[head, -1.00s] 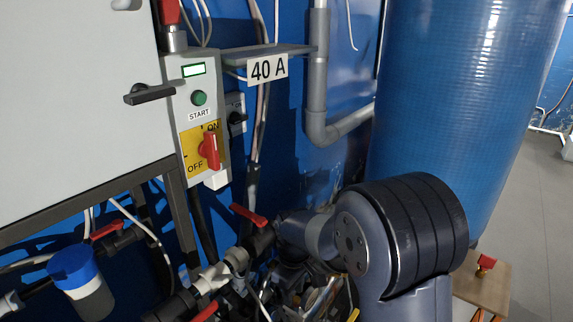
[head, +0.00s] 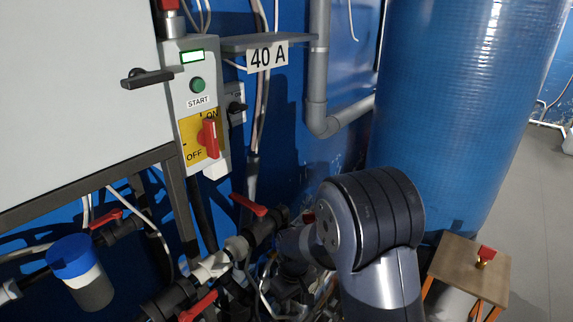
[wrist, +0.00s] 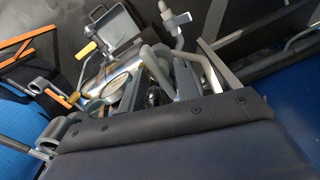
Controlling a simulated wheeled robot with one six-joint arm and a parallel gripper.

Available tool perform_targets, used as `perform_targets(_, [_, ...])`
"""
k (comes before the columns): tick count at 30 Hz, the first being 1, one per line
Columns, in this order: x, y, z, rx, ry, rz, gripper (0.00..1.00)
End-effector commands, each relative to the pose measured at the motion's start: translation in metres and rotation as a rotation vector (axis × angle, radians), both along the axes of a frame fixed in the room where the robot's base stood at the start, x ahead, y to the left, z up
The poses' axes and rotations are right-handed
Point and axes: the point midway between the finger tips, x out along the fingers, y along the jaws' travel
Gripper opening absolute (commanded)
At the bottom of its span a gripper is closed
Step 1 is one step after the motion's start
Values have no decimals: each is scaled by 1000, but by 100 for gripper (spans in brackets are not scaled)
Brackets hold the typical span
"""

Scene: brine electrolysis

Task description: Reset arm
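My arm shows in the head view as a dark grey elbow (head: 372,215) with a black ribbed cover, at the lower right of centre. Its far end reaches left and down among pipes, cables and clutter, and my gripper cannot be made out there. In the wrist view, grey prong-like parts stand among loose gear, but I cannot tell whether they are my gripper's fingers. A large dark body with a bolted edge band (wrist: 165,120) fills the lower part of the wrist view. I see no object clearly held.
A control box (head: 195,105) has a lit display, a green START button and a red rotary handle (head: 209,138) standing upright near ON. Red-handled valves (head: 248,205), a blue-capped container (head: 80,270), a blue tank (head: 460,110) and a wooden stool (head: 455,262) surround my arm. Floor is clear at right.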

Motion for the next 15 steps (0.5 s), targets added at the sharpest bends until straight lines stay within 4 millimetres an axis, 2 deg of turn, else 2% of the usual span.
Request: perform_targets(15, [0, 0, 0, 0, 0, -412, 31])
